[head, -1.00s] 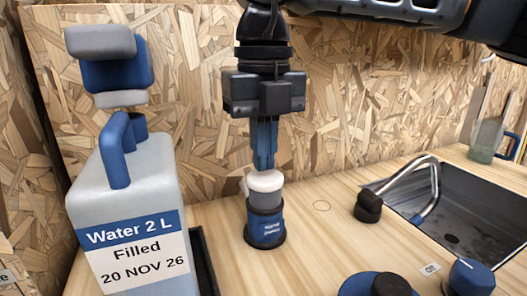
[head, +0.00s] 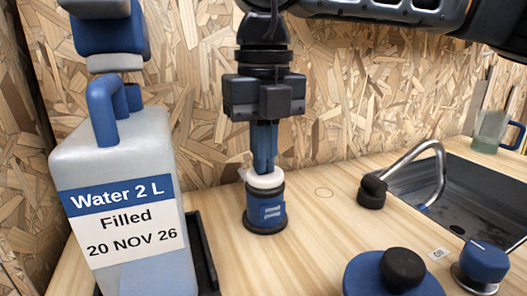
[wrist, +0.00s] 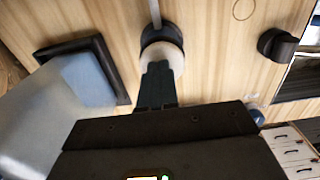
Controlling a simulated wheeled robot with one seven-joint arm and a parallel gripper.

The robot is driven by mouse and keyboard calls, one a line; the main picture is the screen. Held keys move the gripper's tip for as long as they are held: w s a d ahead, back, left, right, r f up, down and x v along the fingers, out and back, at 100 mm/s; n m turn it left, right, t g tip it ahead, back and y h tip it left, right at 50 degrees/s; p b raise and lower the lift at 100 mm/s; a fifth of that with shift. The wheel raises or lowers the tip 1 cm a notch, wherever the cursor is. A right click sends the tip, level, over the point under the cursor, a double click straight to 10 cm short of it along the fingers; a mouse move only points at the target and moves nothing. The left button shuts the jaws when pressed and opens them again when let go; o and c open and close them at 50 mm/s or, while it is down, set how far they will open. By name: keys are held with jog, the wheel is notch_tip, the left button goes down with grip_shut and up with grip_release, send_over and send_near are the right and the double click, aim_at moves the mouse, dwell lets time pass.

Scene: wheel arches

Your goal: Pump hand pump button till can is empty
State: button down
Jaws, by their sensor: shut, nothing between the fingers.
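The hand pump (head: 265,210) is a short blue cylinder with a dark base, upright on the wooden counter. Its white button (head: 264,180) sits low, close to the top of the blue body. My gripper (head: 264,168) is shut with nothing held, pointing straight down, its blue fingertips touching the button. In the wrist view the fingertips (wrist: 160,70) cover part of the pale button (wrist: 165,55). The water can (head: 120,160), translucent with a blue handle and a "Water 2 L, Filled 20 NOV 26" label, stands to the left of the pump. Its water level cannot be made out.
A black tray (head: 205,262) lies under the can. To the right are a tap (head: 412,160), a dark sink (head: 470,195) and a glass jug (head: 489,130). A blue knob (head: 483,262) and a blue disc with a black knob (head: 400,268) are in front. A chipboard wall stands behind.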

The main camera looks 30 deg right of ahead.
jog(key=shift+r+p, duration=0.9)
jog(key=shift+r, duration=1.25)
jog(key=shift+f+b, duration=0.3)
jog(key=shift+b, duration=0.15)
jog(key=shift+f+b, duration=1.85)
jog(key=shift+f, duration=0.1)
jog(key=shift+r+p, duration=1.2)
jog(key=shift+r, duration=1.05)
